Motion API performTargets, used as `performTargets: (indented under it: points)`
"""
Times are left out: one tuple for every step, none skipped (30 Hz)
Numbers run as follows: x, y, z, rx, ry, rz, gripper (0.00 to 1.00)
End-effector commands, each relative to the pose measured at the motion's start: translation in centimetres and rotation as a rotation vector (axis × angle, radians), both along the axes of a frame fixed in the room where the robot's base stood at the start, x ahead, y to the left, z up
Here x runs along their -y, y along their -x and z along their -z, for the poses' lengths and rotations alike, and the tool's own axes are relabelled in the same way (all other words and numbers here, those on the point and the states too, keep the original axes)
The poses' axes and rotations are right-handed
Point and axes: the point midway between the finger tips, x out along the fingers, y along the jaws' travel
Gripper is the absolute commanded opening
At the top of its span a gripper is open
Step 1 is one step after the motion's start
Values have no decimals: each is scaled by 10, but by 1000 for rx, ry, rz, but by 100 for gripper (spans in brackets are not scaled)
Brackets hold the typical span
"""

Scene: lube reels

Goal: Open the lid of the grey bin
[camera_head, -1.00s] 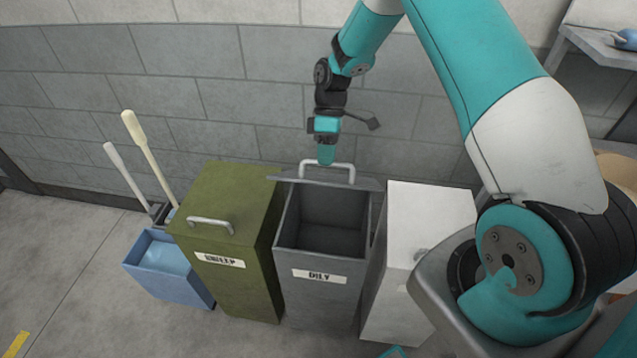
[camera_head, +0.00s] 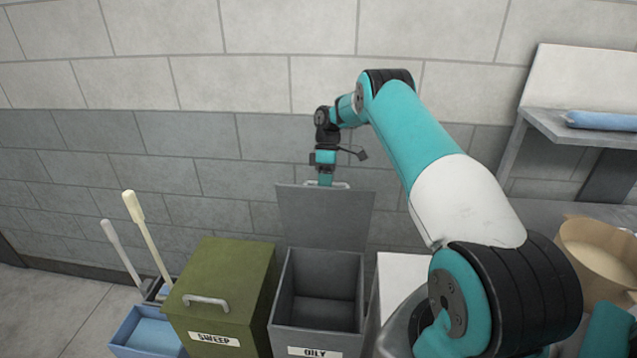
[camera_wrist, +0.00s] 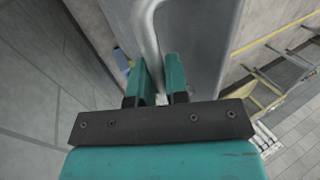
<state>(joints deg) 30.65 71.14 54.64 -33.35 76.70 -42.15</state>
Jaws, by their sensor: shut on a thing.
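The grey bin (camera_head: 318,338), labelled OILY, stands between the green bin and a white bin. Its lid (camera_head: 325,218) is raised, standing about upright at the back edge, and the dark inside of the bin shows. My gripper (camera_head: 326,182) is at the top edge of the lid, shut on the pale bar handle (camera_head: 342,185). In the wrist view the two teal fingers (camera_wrist: 162,78) sit around the handle (camera_wrist: 148,45), beside the grey face of the lid (camera_wrist: 195,40).
The green bin (camera_head: 222,285), labelled SWEEP, is shut on the left. A white bin (camera_head: 400,272) stands close on the right, partly behind my arm. A shelf (camera_head: 585,130) juts out at right.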

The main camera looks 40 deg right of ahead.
Motion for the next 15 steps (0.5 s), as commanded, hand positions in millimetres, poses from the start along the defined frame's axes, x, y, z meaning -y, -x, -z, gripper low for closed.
performTargets:
  points:
    - [0,3,8,-9,-8,2,0]
    - [1,2,8,-9,-9,2,0]
    - [1,2,9,-10,-10,2,0]
    - [1,2,9,-10,-10,2,0]
    - [1,2,8,-10,-9,0,0]
    - [1,2,8,-10,-9,0,0]
    - [1,2,8,-10,-10,0,0]
    - [0,2,8,-11,-10,-1,0]
    - [0,2,8,-11,-10,-2,0]
    - [0,2,8,-11,-10,-2,0]
    - [0,2,8,-11,-10,-3,0]
    - [0,2,8,-11,-10,-3,0]
    - [-1,2,8,-11,-11,-4,0]
    - [-1,2,8,-11,-11,-4,0]
    - [-1,2,8,-11,-11,-4,19]
